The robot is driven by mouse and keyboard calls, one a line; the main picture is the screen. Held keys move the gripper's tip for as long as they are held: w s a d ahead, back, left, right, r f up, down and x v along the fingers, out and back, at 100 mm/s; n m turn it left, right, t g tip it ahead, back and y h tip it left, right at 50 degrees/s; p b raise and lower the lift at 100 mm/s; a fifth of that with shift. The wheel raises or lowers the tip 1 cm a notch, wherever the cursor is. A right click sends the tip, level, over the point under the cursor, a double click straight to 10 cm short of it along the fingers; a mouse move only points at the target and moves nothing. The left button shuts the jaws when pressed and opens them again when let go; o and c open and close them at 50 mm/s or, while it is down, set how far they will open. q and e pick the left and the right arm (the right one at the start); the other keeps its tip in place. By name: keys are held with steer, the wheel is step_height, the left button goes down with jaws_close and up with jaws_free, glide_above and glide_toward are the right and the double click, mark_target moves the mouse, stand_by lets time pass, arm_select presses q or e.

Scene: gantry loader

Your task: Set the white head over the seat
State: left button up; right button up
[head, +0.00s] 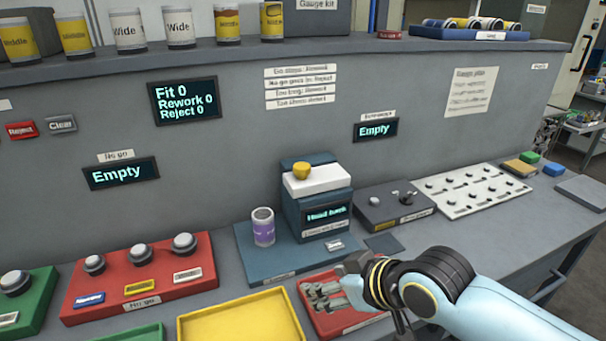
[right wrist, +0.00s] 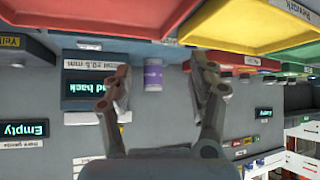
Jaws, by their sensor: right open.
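The white head (head: 318,180), with a yellow knob (head: 301,171) on top, sits on the blue gauge block (head: 303,215). The block's screen reads "Head back". A can with a purple band (head: 263,229) stands upright on the blue base plate (head: 250,258), left of the head; no separate seat can be made out under it. My right gripper (head: 318,294) is in front of the base plate, over the red tray. In the right wrist view my right gripper (right wrist: 155,85) is open, its fingers apart, with the can (right wrist: 153,74) beyond in the gap. My left gripper is out of view.
A yellow tray (head: 185,325) and a red no-go rack (head: 140,292) with knobbed gauges lie to the left. A grey box (head: 395,210) and a white pegged board (head: 475,190) stand to the right. A shelf (head: 250,50) with cans runs above.

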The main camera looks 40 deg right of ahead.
steer(key=w+d+r+t+p, duration=0.1)
steer(key=w+d+r+t, duration=0.35)
steer(key=w, duration=0.25)
steer(key=m+t+h, duration=0.2)
steer(key=t, duration=0.2)
glide_toward(307, 173)
steer(key=w, duration=0.1)
steer(key=w+b, duration=0.1)
steer(key=w, duration=0.4)
steer(key=w+b, duration=0.1)
steer(key=w, duration=0.3)
steer(key=shift+w+d+b, duration=0.25)
steer(key=shift+w+b, duration=0.1)
steer(key=shift+w, duration=0.05)
steer(key=shift+w+r, duration=0.15)
steer(key=shift+w, duration=0.3)
jaws_close()
